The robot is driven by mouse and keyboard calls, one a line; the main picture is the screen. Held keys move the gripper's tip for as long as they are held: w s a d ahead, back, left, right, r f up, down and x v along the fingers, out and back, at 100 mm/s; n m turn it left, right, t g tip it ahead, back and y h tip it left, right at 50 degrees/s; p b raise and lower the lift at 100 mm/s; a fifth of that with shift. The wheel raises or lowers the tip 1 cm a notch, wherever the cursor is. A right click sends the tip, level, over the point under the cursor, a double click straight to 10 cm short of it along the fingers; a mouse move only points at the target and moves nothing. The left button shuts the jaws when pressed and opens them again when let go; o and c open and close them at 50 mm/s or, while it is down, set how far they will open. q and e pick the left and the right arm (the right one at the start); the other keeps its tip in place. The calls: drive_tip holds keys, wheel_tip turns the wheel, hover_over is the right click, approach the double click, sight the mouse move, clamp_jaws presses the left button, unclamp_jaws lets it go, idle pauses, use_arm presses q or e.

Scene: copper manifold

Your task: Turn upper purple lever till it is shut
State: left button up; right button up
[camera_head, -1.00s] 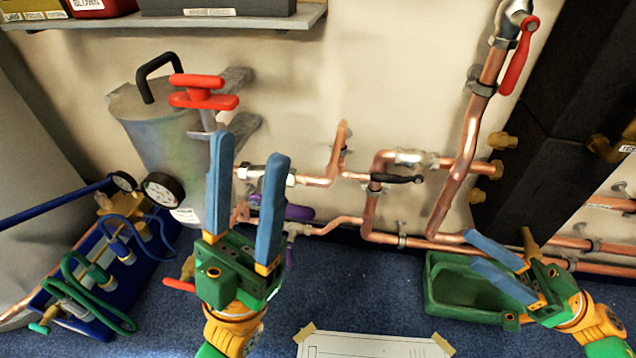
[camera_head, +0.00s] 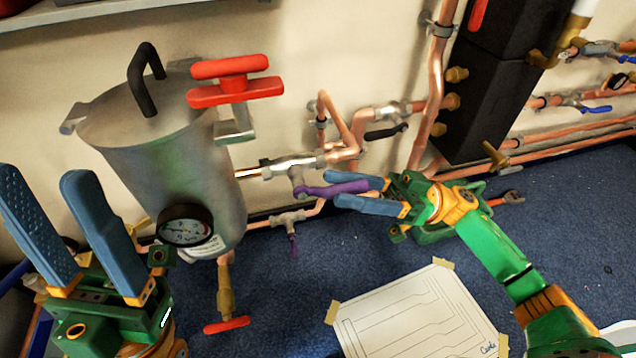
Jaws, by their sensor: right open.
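The upper purple lever (camera_head: 340,188) sits on a silver valve on the upper copper pipe (camera_head: 300,165) and points right, close to horizontal. My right gripper (camera_head: 331,188) comes in from the right and is open. Its two blue fingers lie above and below the lever's outer part in the picture; I cannot tell whether they touch it. The lower purple lever (camera_head: 293,245) hangs down from a valve on the pipe below. My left gripper (camera_head: 44,178) is at the lower left, away from both levers, with its blue fingers spread and nothing seen between them.
A grey metal tank (camera_head: 165,150) with a red handle (camera_head: 236,80) and a gauge (camera_head: 186,226) stands left of the levers. A black-handled valve (camera_head: 385,132) is at upper right. A taped paper sheet (camera_head: 420,315) lies on the blue floor.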

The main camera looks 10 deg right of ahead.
drive_tip(key=shift+x, duration=1.45)
clamp_jaws()
